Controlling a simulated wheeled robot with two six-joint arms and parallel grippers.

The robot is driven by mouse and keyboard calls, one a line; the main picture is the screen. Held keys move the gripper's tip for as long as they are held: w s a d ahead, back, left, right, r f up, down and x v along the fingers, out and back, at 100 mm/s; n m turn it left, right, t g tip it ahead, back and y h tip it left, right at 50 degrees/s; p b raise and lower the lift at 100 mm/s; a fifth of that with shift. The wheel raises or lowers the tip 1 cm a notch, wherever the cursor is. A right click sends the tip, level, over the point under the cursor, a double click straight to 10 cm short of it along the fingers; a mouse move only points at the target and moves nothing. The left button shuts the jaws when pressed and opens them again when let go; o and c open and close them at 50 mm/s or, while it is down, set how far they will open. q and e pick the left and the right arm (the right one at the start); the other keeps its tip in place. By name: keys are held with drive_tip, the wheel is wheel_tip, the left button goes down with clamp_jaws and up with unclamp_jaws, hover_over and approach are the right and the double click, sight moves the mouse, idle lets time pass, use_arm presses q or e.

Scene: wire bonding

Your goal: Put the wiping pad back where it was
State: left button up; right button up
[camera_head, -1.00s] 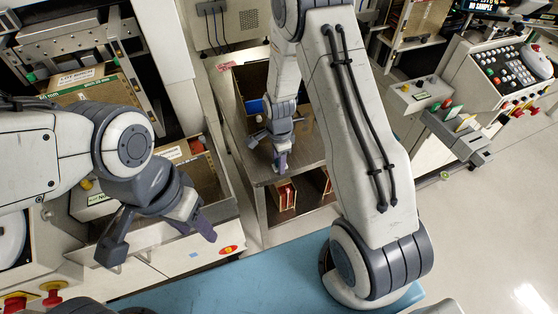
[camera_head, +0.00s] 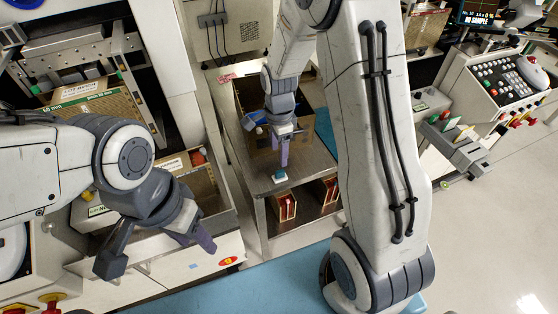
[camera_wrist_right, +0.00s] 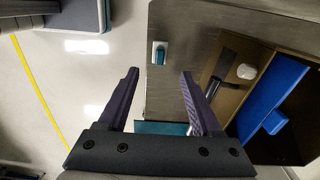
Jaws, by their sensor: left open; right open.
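A small white-and-teal block, which looks like the wiping pad (camera_head: 280,176), lies on the grey metal top of the cart near its front edge. In the right wrist view the pad (camera_wrist_right: 159,53) shows beyond the gap between my fingers, touching neither. My right gripper (camera_head: 282,153) is open and empty, pointing down above the cart just behind the pad; its two fingers (camera_wrist_right: 160,74) stand apart in the wrist view. My left gripper (camera_head: 160,247) is open and empty in front of the machine drawer at the left.
A brown open box (camera_head: 238,98) with blue and white items inside stands on the cart behind my right gripper. Red-edged pieces (camera_head: 287,207) sit on the shelf below. The machine drawer (camera_head: 222,222) stands left of the cart. The cart top around the pad is clear.

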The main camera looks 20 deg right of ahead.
drive_tip(key=s+a+r+n, duration=1)
drive_tip(key=a+n, duration=0.1)
drive_tip(key=n, duration=0.1)
drive_tip(key=s+a+r+n, duration=0.1)
drive_tip(key=s+n, duration=0.5)
drive_tip(key=s, duration=0.1)
drive_tip(key=s+a+r+n+y, duration=0.1)
drive_tip(key=s+a+r+n, duration=0.1)
drive_tip(key=s+n, duration=0.4)
drive_tip(key=shift+s+r+n, duration=0.2)
drive_tip(key=shift+s+n, duration=0.15)
drive_tip(key=shift+n, duration=0.15)
drive_tip(key=shift+r, duration=0.1)
